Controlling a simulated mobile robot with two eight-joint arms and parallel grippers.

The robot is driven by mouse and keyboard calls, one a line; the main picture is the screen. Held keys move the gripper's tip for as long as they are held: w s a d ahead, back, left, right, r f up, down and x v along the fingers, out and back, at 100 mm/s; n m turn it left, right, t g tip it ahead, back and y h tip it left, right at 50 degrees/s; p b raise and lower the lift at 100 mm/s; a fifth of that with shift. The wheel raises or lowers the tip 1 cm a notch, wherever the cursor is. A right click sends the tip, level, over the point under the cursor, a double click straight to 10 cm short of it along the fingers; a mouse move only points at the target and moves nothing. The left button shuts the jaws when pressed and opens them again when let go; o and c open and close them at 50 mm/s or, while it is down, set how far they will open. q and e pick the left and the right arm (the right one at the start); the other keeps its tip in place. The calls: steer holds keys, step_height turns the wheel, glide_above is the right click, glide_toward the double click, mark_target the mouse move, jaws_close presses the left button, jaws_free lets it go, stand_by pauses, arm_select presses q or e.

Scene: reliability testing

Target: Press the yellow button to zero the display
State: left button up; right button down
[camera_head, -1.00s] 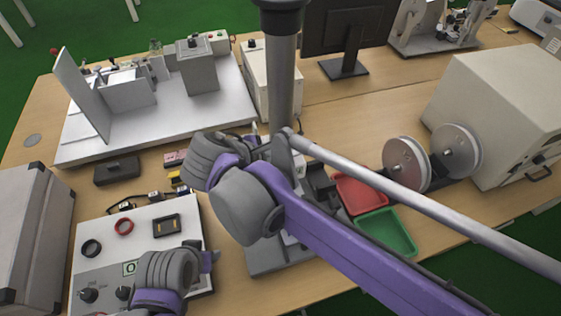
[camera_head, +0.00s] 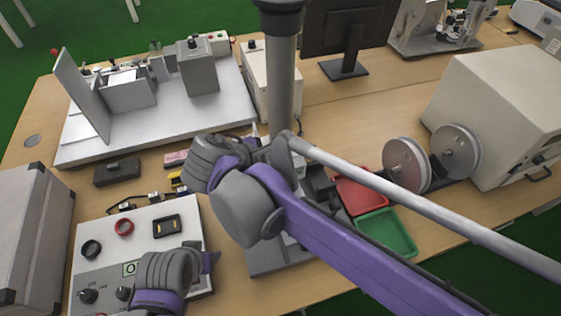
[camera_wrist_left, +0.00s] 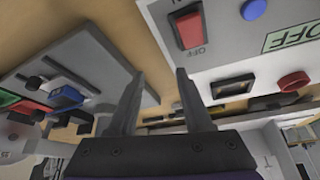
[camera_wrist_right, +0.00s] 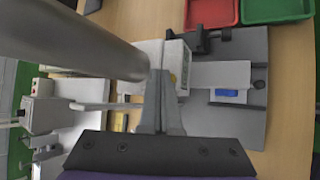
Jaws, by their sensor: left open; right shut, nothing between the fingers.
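A small yellow spot, probably the yellow button (camera_wrist_right: 173,79), shows on a white device (camera_wrist_right: 184,68) in the right wrist view, right beside my right fingertips. I cannot tell whether they touch it. My right gripper (camera_wrist_right: 160,76) is shut and empty. In the head view my right arm hides most of the device, and its display cannot be read. My left gripper (camera_wrist_left: 158,76) is open and empty in the left wrist view. It is over the right edge of a white control panel (camera_head: 190,222) in the head view.
The panel has a red switch (camera_wrist_left: 189,28) and a blue button (camera_wrist_left: 253,9). A grey base plate (camera_wrist_right: 252,121) lies under the device. A red tray (camera_head: 362,190) and a green tray (camera_head: 388,232) stand to the right. A round post (camera_head: 281,85) rises mid-view.

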steer(key=shift+r+p, duration=0.4)
steer(key=shift+r, duration=0.2)
step_height(320, 180, up, 5)
steer(key=p, duration=0.3)
steer(key=shift+p, duration=0.35)
steer(key=s+d+f+m+g+y, duration=0.1)
steer(key=s+d+f+m+y, duration=0.1)
steer(key=s+d+f+m, duration=0.5)
steer(key=s+d+f+m+g+y, duration=0.1)
steer(key=s+d+f+m+y, duration=0.2)
steer(key=s+d+f+m, duration=0.5)
steer(key=d+m, duration=0.3)
steer(key=m, duration=0.2)
steer(key=shift+d+f+p, duration=0.3)
